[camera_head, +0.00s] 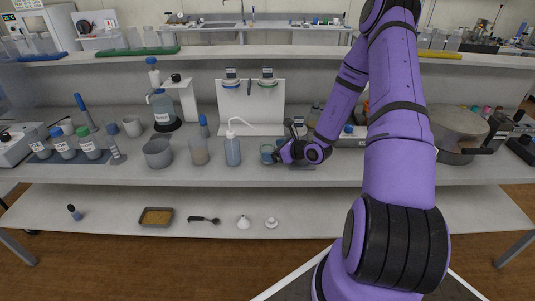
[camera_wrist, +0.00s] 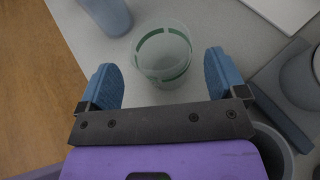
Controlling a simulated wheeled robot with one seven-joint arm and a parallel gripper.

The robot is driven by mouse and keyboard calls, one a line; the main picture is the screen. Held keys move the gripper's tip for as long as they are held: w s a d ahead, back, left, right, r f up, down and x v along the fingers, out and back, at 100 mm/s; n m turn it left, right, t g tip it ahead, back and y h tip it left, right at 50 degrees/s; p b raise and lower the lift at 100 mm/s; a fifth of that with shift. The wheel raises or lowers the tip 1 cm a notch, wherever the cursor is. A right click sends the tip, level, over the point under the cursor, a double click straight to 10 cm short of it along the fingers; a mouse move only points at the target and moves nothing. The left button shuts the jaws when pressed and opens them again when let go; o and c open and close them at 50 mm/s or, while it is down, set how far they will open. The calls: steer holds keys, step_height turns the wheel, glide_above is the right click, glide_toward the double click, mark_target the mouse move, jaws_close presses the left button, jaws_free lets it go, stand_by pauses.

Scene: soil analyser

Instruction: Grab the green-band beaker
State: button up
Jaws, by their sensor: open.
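The green-band beaker (camera_wrist: 162,50) is a clear glass with a green stripe, upright on the pale bench in the wrist view. In the head view the beaker (camera_head: 266,155) is small and partly covered by my gripper (camera_head: 279,151), just right of the wash bottle. In the wrist view my gripper (camera_wrist: 162,66) is open, with its two blue fingers spread wide. The beaker lies ahead between the lines of the fingers, with a gap visible on each side. Nothing is held.
A wash bottle (camera_head: 232,152) stands left of the beaker; its base (camera_wrist: 108,16) shows in the wrist view. A white stand (camera_head: 250,100) is behind. A grey device (camera_wrist: 290,85) sits close on the right in the wrist view. The bench's front edge is near.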

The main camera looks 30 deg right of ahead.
steer(key=shift+x, duration=1.8)
steer(key=shift+d, duration=0.15)
steer(key=c, duration=1)
steer(key=shift+r, duration=0.1)
